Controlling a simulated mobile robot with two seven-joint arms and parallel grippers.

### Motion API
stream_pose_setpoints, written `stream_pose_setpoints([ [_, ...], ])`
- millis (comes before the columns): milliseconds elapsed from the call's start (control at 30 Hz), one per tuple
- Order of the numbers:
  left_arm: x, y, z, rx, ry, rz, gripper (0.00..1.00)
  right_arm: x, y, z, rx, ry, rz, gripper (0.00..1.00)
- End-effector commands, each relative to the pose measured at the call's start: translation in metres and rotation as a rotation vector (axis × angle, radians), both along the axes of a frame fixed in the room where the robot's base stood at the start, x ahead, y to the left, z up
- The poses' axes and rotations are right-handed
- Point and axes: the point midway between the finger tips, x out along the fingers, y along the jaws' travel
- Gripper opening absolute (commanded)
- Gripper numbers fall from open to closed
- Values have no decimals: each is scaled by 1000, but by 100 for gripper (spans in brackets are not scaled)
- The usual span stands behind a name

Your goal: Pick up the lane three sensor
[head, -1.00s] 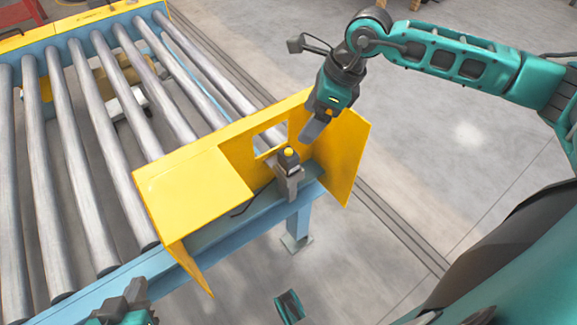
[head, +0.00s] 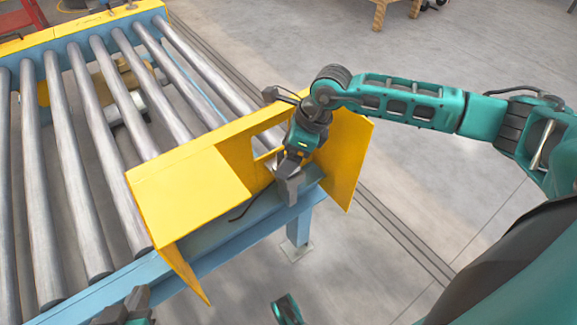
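The lane three sensor is largely covered by my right gripper (head: 288,167) in the head view. Its grey bracket (head: 291,188) shows below the gripper, on the blue rail beside the yellow guard. My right arm comes in from the right and the gripper points down at the sensor's place, with a grey finger against or just in front of it. I cannot tell whether the fingers are closed on the sensor. Part of my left gripper (head: 124,308) shows at the bottom left edge, away from the sensor; its opening is unclear.
The yellow guard (head: 190,188) has a window cut-out and a side plate (head: 348,160) close to my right gripper. A roller conveyor (head: 110,160) fills the left. A black cable (head: 250,205) hangs near the bracket.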

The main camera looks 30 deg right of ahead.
Motion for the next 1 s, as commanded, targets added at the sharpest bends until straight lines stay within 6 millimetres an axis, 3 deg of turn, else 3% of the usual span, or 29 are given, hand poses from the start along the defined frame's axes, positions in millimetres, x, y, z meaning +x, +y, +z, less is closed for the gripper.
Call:
stream_pose_setpoints([
  [100,0,0,1,1,0,-1,0,0,0,1,0,0,0,86],
  [733,2,1,2,5,-10,-3,0,0,0,1,0,0,-1,25],
  [1000,2,1,2,6,-9,-2,0,0,0,3,0,-1,0,25],
])
